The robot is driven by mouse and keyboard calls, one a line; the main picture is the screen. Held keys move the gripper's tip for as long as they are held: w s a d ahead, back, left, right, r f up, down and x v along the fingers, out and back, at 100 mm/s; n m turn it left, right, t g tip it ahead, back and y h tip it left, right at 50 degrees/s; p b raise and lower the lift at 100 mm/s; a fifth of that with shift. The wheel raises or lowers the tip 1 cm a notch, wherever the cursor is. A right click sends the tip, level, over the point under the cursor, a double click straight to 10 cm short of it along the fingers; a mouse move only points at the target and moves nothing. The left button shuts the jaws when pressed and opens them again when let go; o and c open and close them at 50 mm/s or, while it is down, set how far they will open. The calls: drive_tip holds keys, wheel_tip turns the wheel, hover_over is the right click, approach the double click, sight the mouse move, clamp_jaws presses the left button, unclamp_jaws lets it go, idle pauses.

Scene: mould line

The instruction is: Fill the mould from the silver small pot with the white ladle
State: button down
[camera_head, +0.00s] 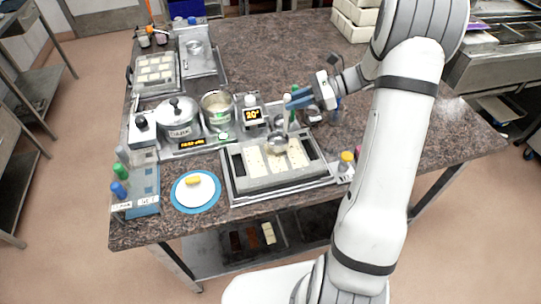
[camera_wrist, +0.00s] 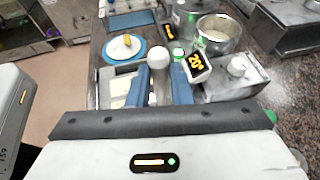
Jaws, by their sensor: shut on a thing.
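My gripper (camera_head: 300,100), with blue fingers, is shut on the white-topped handle of the ladle (camera_head: 287,99). In the wrist view the rounded white handle end (camera_wrist: 158,62) stands between the two fingers. The mould is a grey tray with cream-coloured bar cavities; how full each is I cannot tell. The silver small pot (camera_head: 217,108) is open, with pale cream contents, behind and left of the mould. It also shows in the wrist view (camera_wrist: 218,32).
A lidded pot (camera_head: 178,121) marked DARK stands left of the open pot. A display (camera_head: 252,113) reads 20°. A blue-rimmed white plate (camera_head: 195,192) with a yellow piece lies left of the mould. Bottles stand at the left edge. The counter's back middle is clear.

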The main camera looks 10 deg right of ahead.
sight(285, 96)
drive_tip(key=shift+r, duration=0.1)
wheel_tip(285, 96, up, 3)
drive_tip(key=shift+f+p, duration=0.1)
drive_tip(key=shift+p, duration=1.15)
idle(1.5)
